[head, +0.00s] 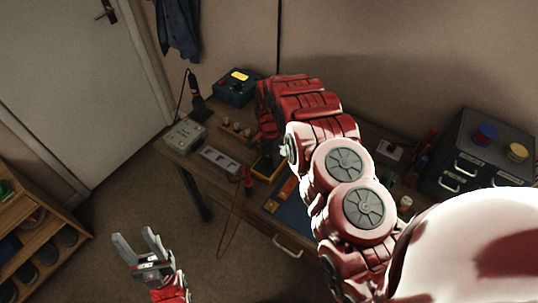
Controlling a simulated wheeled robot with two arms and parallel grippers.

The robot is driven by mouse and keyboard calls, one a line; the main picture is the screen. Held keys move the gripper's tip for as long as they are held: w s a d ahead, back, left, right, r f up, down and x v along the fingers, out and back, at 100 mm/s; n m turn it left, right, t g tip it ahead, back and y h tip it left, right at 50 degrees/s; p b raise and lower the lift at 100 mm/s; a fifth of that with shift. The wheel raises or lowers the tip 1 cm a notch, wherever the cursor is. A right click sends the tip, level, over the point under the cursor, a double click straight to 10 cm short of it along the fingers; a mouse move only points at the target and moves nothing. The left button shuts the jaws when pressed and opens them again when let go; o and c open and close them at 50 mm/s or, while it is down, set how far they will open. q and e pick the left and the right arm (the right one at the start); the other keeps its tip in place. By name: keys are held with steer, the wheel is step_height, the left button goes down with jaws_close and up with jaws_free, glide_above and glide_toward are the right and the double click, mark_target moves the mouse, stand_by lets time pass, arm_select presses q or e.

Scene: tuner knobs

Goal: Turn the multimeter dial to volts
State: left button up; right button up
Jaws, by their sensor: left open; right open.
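The multimeter (263,176) looks like a yellow-edged dark device on the workbench (180,161), near its front edge. My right arm reaches over the bench from the right and covers part of it. The dial cannot be made out. My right gripper (268,148) points down at the multimeter's far side, dark and small in the picture; I cannot tell whether it touches. Its jaws are open. My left gripper (135,236) is open and empty, low on the left, in front of the bench and well away from the multimeter.
A red probe (248,178) with a red cable hangs by the bench's front edge. A grey box (185,135), a blue box with a yellow top (235,87) and a power strip (221,160) stand left of my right arm. A drawer cabinet (480,160) stands right. Shelves (35,240) stand lower left.

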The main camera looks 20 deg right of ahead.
mark_target(269, 157)
steer(key=shift+r, duration=0.1)
steer(key=shift+w+r+b, duration=0.1)
steer(key=shift+r+b, duration=0.35)
steer(key=shift+r, duration=0.5)
step_height(269, 157, up, 4)
steer(key=shift+f+b, duration=0.1)
steer(key=shift+b, duration=0.65)
step_height(269, 157, up, 12)
steer(key=p, duration=1.1)
steer(key=shift+p, duration=0.3)
steer(key=shift+w, duration=0.1)
